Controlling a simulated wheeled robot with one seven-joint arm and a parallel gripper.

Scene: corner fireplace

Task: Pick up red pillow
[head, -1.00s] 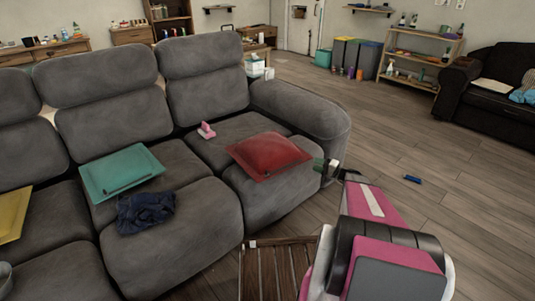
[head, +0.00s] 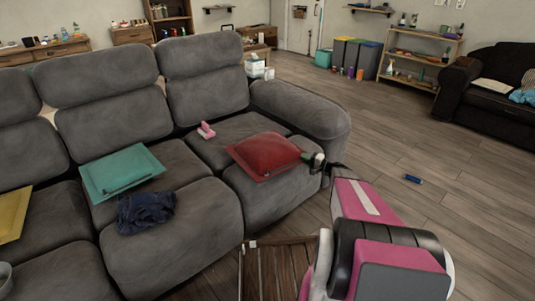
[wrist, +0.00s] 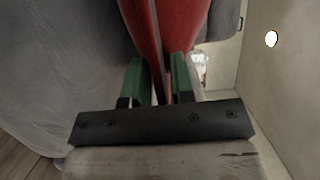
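The red pillow (head: 265,154) lies on the right-hand seat of the grey sofa (head: 283,199), near the armrest. My gripper (head: 313,159) is at the pillow's right-hand edge. In the wrist view, the green fingertips (wrist: 160,80) stand close together on either side of the edge of the red pillow (wrist: 146,28), pinching it. Part of the pillow shows behind the right finger. The pillow still rests on the seat. The contact itself is partly hidden by the fingers.
A pink object (head: 206,131) lies left of the red pillow. A teal pillow (head: 120,173), a dark blue cloth (head: 146,209) and a yellow pillow (head: 12,215) lie further left. The sofa's armrest (head: 305,108) stands behind my gripper. A blue object (head: 413,179) lies on the open floor.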

